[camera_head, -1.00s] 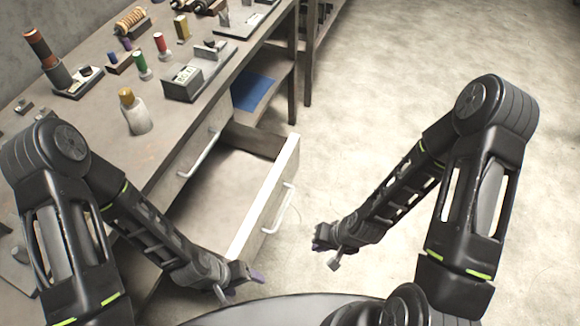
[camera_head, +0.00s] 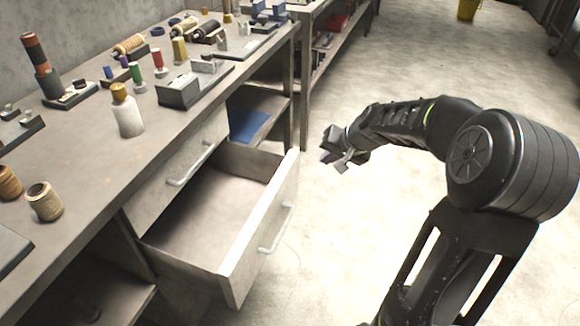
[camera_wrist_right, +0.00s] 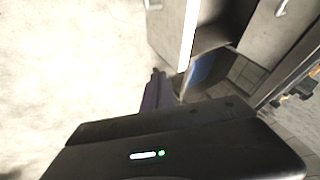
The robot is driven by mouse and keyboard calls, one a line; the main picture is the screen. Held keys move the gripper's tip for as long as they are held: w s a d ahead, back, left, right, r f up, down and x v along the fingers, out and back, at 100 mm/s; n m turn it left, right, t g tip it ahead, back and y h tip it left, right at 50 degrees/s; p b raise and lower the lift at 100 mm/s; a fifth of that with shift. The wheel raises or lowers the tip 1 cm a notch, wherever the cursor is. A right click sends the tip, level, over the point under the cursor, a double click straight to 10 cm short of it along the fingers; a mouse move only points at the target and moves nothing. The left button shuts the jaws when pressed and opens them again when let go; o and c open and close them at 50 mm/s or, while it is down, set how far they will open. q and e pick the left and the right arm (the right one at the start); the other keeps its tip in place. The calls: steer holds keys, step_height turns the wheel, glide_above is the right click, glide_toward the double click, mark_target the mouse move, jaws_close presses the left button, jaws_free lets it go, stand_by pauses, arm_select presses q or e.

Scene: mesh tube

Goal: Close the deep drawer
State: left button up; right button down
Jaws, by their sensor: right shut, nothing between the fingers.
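The deep drawer (camera_head: 262,240) is pulled out from under the workbench, with its front panel and metal handle (camera_head: 276,229) facing right. Its inside (camera_head: 205,205) looks empty. My right gripper (camera_head: 330,158) is shut and empty, in the air to the right of the drawer's far front corner and apart from it in the head view. In the right wrist view the gripper's finger (camera_wrist_right: 152,92) is seen close to the drawer front's pale edge (camera_wrist_right: 188,35); I cannot tell whether they touch. My left gripper is not in view.
A shut shallower drawer (camera_head: 180,165) sits above the deep one. The bench top (camera_head: 90,170) holds bottles, spools and small blocks. A blue item (camera_head: 248,125) lies on a shelf behind the drawer. The floor (camera_head: 420,190) to the right is clear.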

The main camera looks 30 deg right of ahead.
mark_target(293, 164)
steer(key=w+f, duration=0.2)
steer(key=w, duration=0.1)
steer(key=w+a+f, duration=0.1)
steer(key=w+f, duration=0.2)
steer(key=w+a+f, duration=0.1)
steer(key=w+f, duration=0.2)
steer(key=shift+w, duration=0.15)
stand_by(0.4)
steer(key=shift+w+a, duration=0.4)
steer(key=shift+w, duration=0.15)
steer(key=w+a, duration=1)
steer(key=w, duration=0.5)
steer(key=shift+w+a+b, duration=0.15)
steer(key=shift+a+b, duration=0.1)
steer(key=shift+b, duration=0.2)
